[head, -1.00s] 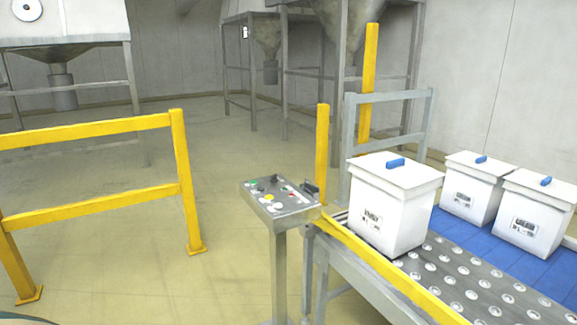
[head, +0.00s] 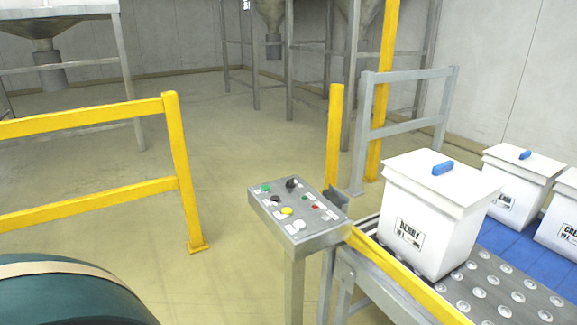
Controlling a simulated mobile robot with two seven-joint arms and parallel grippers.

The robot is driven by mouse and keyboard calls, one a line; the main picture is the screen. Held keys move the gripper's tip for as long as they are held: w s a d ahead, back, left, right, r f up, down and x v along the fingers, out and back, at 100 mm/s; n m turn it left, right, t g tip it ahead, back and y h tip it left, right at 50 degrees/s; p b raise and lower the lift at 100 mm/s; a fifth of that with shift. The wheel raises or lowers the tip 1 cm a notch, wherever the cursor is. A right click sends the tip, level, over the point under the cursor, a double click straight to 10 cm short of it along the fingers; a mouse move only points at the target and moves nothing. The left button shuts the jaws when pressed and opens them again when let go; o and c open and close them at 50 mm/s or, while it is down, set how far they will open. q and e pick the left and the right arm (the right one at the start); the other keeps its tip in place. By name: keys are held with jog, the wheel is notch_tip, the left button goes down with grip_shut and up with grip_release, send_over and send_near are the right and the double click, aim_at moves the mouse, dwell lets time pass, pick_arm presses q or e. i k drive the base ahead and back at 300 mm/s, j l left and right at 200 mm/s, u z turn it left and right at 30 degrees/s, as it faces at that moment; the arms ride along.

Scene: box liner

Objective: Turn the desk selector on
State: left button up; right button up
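The control desk (head: 318,240) is a small grey sloped panel on a post, near the middle of the head view. Its top carries a black selector knob (head: 291,184) at the far edge, a green button (head: 265,189), a yellow button (head: 286,211), a red button (head: 314,206) and several pale buttons. Which way the selector points is too small to tell. A second dark part (head: 335,194) stands at the desk's right edge. Neither of my grippers shows in the head view.
A yellow rail (head: 95,188) stands to the left, a yellow post (head: 334,135) behind the desk. On the right, a roller conveyor (head: 490,285) carries white boxes with blue handles, the nearest box (head: 435,215) labelled "BERRY". Open floor (head: 225,140) lies between rail and desk. A dark green rounded shape fills the lower left.

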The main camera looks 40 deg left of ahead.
aim_at(290, 183)
jog(key=i+j, duration=0.2)
jog(key=j, duration=0.15)
jog(key=i+j, duration=0.15)
jog(key=j, duration=0.2)
jog(key=i+j, duration=0.2)
jog(key=j, duration=0.15)
